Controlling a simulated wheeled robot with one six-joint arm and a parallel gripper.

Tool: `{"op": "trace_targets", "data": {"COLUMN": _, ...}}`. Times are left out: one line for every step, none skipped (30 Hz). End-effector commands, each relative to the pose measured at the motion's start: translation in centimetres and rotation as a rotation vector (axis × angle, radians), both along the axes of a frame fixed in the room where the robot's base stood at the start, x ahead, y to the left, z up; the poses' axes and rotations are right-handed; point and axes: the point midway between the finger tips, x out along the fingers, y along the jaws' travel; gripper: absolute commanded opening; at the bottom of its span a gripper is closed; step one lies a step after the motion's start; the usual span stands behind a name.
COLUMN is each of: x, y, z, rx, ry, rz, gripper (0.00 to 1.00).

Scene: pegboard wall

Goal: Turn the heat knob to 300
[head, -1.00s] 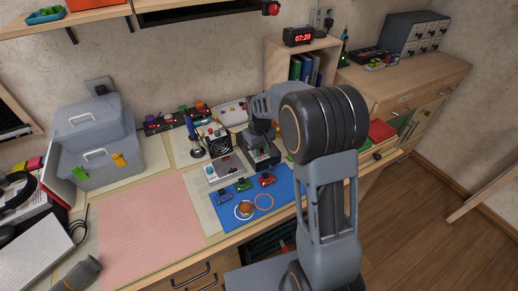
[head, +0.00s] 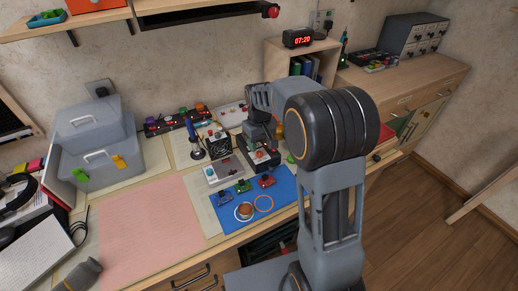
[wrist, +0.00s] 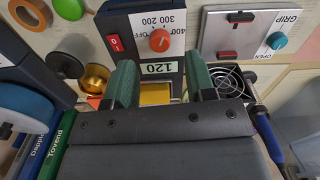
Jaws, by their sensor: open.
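The heat station is a dark box whose front panel (wrist: 116,17) shows in the wrist view, with a white dial scale marked OFF, 200, 300 and 400. Its round orange-red heat knob (wrist: 160,40) sits in the middle of the scale; I cannot read its pointer clearly. A display below the knob reads 120. My gripper (wrist: 162,76) is open, its two green fingers apart, with the knob just beyond the fingertips and between their lines. Nothing is between the fingers. In the head view my gripper (head: 259,131) points down at the station, hiding part of it.
A grey box (wrist: 248,35) labelled GRIP with a teal knob stands right of the station in the wrist view. A fan unit (wrist: 228,82) and a blue-handled iron (head: 190,130) are close by. A brass cup (wrist: 95,78) is left. A blue mat (head: 236,216) lies in front.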

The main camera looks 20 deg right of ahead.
Motion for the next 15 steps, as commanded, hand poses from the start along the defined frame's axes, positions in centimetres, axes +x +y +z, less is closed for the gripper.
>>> {"op": "trace_targets", "data": {"x": 0.0, "y": 0.0, "z": 1.3, "rx": 0.0, "ry": -0.003, "rz": 0.0, "gripper": 0.5}}
{"op": "trace_targets", "data": {"x": 0.0, "y": 0.0, "z": 1.9, "rx": 0.0, "ry": -0.004, "rz": 0.0, "gripper": 0.5}}
{"op": "trace_targets", "data": {"x": 0.1, "y": 0.0, "z": 2.8, "rx": 0.0, "ry": -0.004, "rz": 0.0, "gripper": 0.5}}
{"op": "trace_targets", "data": {"x": 0.0, "y": 0.0, "z": 3.4, "rx": 0.0, "ry": -0.003, "rz": 0.0, "gripper": 0.5}}
{"op": "trace_targets", "data": {"x": 0.0, "y": 0.0, "z": 3.9, "rx": 0.0, "ry": -0.003, "rz": 0.0, "gripper": 0.5}}
{"op": "trace_targets", "data": {"x": 0.0, "y": 0.0, "z": 4.7, "rx": 0.0, "ry": -0.003, "rz": 0.0, "gripper": 0.5}}
{"op": "trace_targets", "data": {"x": 0.0, "y": 0.0, "z": 5.3, "rx": 0.0, "ry": -0.003, "rz": 0.0, "gripper": 0.5}}
{"op": "trace_targets", "data": {"x": 0.0, "y": 0.0, "z": 5.8, "rx": 0.0, "ry": -0.003, "rz": 0.0, "gripper": 0.5}}
{"op": "trace_targets", "data": {"x": 0.0, "y": 0.0, "z": 6.4, "rx": 0.0, "ry": -0.002, "rz": 0.0, "gripper": 0.5}}
{"op": "trace_targets", "data": {"x": 0.0, "y": 0.0, "z": 6.8, "rx": 0.0, "ry": -0.002, "rz": 0.0, "gripper": 0.5}}
{"op": "trace_targets", "data": {"x": 0.0, "y": 0.0, "z": 7.2, "rx": 0.0, "ry": 0.0, "rz": 0.0, "gripper": 0.5}}
{"op": "trace_targets", "data": {"x": 0.0, "y": 0.0, "z": 7.7, "rx": 0.0, "ry": -0.001, "rz": 0.0, "gripper": 0.5}}
{"op": "trace_targets", "data": {"x": 0.0, "y": 0.0, "z": 8.1, "rx": 0.0, "ry": -0.001, "rz": 0.0, "gripper": 0.5}}
{"op": "trace_targets", "data": {"x": 0.0, "y": 0.0, "z": 8.3, "rx": 0.0, "ry": 0.0, "rz": 0.0, "gripper": 0.5}}
{"op": "trace_targets", "data": {"x": 0.0, "y": 0.0, "z": 8.7, "rx": 0.0, "ry": 0.0, "rz": 0.0, "gripper": 0.5}}
